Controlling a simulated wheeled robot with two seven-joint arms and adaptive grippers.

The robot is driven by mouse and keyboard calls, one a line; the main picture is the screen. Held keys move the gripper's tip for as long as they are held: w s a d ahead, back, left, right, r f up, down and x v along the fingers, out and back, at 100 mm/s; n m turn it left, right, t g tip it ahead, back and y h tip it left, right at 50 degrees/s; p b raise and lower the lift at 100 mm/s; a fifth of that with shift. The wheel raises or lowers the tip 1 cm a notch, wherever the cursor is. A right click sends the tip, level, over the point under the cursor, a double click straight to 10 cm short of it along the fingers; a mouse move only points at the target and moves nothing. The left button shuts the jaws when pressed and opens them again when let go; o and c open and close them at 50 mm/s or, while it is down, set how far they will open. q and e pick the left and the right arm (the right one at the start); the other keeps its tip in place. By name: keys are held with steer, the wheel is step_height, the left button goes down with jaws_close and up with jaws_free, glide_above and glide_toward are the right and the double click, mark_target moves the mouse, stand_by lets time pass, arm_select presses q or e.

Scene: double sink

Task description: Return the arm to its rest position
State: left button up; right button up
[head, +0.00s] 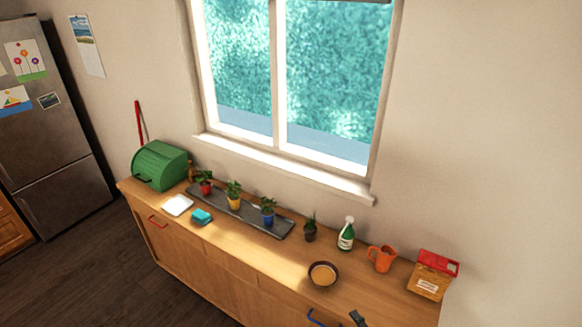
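A small dark grey shape (358,318) pokes up at the bottom edge, right of the middle, in front of the cabinet. It may be the tip of my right gripper, but too little shows to tell what it is or whether it is open. My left gripper and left arm are not in view. No gripper is seen touching anything on the counter.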

steer(key=s+f+n+g, duration=0.5)
steer(key=f+n, duration=0.1)
steer(key=n, duration=0.1)
steer(key=s+d+f+n+g+h, duration=0.2)
steer(key=s+d+n+g+h, duration=0.2)
steer(key=s+d, duration=0.45)
steer(key=s+d+f+n+g+h, duration=0.3)
steer(key=s+d+n+h, duration=0.1)
steer(key=s+d, duration=0.45)
step_height(320, 180, down, 31)
steer(key=s+a+g+b, duration=0.1)
steer(key=a+b, duration=0.1)
arm_select(q)
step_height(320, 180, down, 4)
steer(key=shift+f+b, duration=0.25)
steer(key=shift+b, duration=1)
arm_select(e)
steer(key=s+f+g, duration=0.1)
steer(key=s+f, duration=1.8)
steer(key=f, duration=0.1)
steer(key=shift+a+f+n+g, duration=0.2)
steer(key=shift+a+n+g, duration=0.05)
steer(key=shift+n+g, duration=0.15)
steer(key=shift+s, duration=0.1)
